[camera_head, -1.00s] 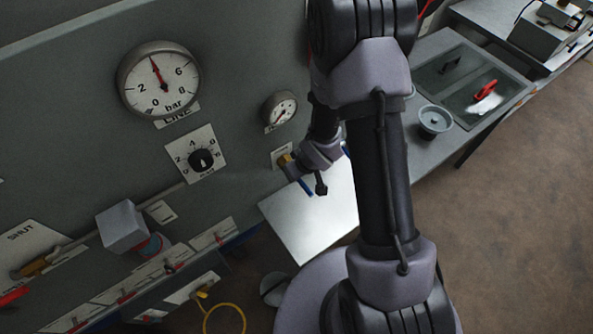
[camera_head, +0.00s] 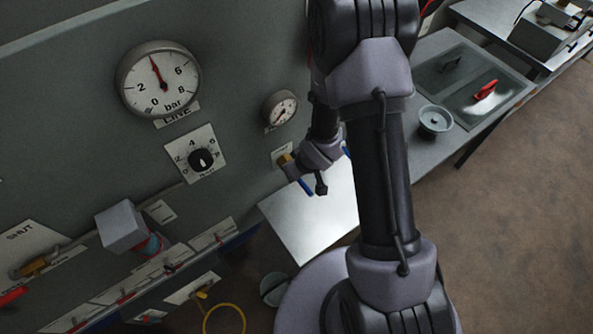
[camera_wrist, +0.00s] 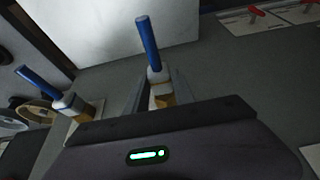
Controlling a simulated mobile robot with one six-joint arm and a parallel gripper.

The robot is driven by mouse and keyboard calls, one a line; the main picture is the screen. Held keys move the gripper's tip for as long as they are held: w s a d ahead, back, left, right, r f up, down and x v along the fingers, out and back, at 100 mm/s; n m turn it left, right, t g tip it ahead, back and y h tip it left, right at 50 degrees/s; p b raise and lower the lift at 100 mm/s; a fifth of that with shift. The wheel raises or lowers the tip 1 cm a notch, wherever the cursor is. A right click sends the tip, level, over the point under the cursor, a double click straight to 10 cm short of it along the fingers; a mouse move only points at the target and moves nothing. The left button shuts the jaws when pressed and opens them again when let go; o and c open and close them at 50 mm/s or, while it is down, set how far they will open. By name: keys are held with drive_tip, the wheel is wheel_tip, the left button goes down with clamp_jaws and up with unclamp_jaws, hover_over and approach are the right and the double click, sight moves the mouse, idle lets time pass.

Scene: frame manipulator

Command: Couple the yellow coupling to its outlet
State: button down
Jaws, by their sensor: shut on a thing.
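The yellow hose loop (camera_head: 224,320) hangs at the bottom of the head view, with a yellow end (camera_head: 202,295) at a pale plate on the panel. Whether that end is coupled or only parked cannot be told. My gripper (camera_head: 286,162) is at the panel, well to the upper right of the loop. In the wrist view my gripper (camera_wrist: 158,92) is shut on a brass fitting (camera_wrist: 160,98) with a white collar and a blue lever (camera_wrist: 148,42). A second, similar blue-levered fitting (camera_wrist: 72,103) stands to its left, outside the fingers. The yellow coupling's outlet cannot be identified.
The grey panel (camera_head: 75,130) carries a large gauge (camera_head: 158,80), a small gauge (camera_head: 280,107), a black knob (camera_head: 202,160) and a protruding grey box (camera_head: 122,227). Several red levers sit along its lower edge. A bench (camera_head: 455,125) stands at the right; the brown floor is clear.

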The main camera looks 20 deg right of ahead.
sight(307, 188)
drive_tip(key=shift+w+a+p, duration=0.2)
drive_tip(key=shift+w+p, duration=0.15)
drive_tip(key=shift+w, duration=0.25)
drive_tip(key=c, duration=1)
unclamp_jaws()
drive_tip(key=shift+o, duration=0.2)
drive_tip(key=p+v, duration=0.7)
drive_tip(key=v, duration=1)
drive_tip(key=shift+r, duration=0.2)
drive_tip(key=shift+s, duration=0.1)
